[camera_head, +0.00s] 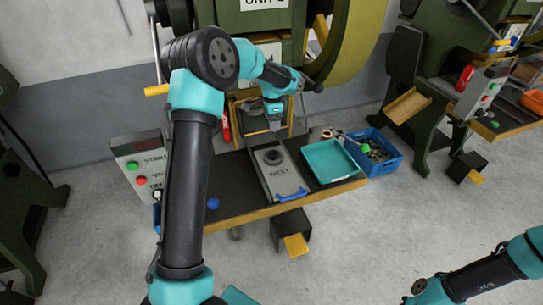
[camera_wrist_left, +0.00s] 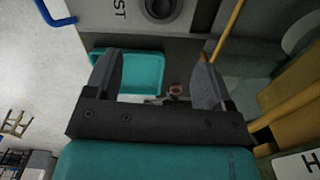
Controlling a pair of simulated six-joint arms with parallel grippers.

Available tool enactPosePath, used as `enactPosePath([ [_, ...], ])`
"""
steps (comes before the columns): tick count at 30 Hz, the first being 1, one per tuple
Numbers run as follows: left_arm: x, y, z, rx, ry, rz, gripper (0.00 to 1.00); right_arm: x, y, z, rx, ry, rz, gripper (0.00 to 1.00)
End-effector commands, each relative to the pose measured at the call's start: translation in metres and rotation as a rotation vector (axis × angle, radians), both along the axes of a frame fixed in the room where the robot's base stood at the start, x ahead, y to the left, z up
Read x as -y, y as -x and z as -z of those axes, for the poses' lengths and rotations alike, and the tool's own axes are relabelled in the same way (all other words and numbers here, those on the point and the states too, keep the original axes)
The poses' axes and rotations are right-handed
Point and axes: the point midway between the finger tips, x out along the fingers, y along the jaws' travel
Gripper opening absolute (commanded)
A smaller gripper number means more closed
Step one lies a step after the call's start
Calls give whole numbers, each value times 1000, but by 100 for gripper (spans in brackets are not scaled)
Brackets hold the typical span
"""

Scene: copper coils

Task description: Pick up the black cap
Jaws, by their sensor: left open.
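A dark round piece (camera_head: 273,157) sits on the grey plate marked NEST (camera_head: 284,183), on the bench below the press. It looks like the black cap, but I cannot tell it from a socket in the plate. In the left wrist view it is a dark ring (camera_wrist_left: 160,8) at the top edge, partly cut off. My left gripper (camera_head: 273,123) points down above the back of the plate, apart from the dark piece. In the left wrist view its two fingers (camera_wrist_left: 158,60) are spread with nothing held between them. My right gripper is not in view; only part of my right arm shows.
A teal tray (camera_head: 330,160) lies right of the plate, with a blue crate (camera_head: 385,160) of small parts beyond it. A small copper-coloured ring (camera_head: 327,134) lies behind the tray. A control box (camera_head: 140,163) stands left. The press (camera_head: 262,22) rises behind the gripper.

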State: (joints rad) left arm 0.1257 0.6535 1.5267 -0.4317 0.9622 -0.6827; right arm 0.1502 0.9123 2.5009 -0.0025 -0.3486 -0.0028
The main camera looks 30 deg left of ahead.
Motion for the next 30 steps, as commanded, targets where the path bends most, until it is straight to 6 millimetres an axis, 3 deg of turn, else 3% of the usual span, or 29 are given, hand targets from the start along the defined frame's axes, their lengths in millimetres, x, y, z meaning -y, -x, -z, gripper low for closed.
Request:
enactPosePath([
  [10, 1, 0, 14, -1, 3, -2, 76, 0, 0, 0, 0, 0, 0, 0],
  [30, 1, 0, 119, -1, 4, -3, 76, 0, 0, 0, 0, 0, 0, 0],
])
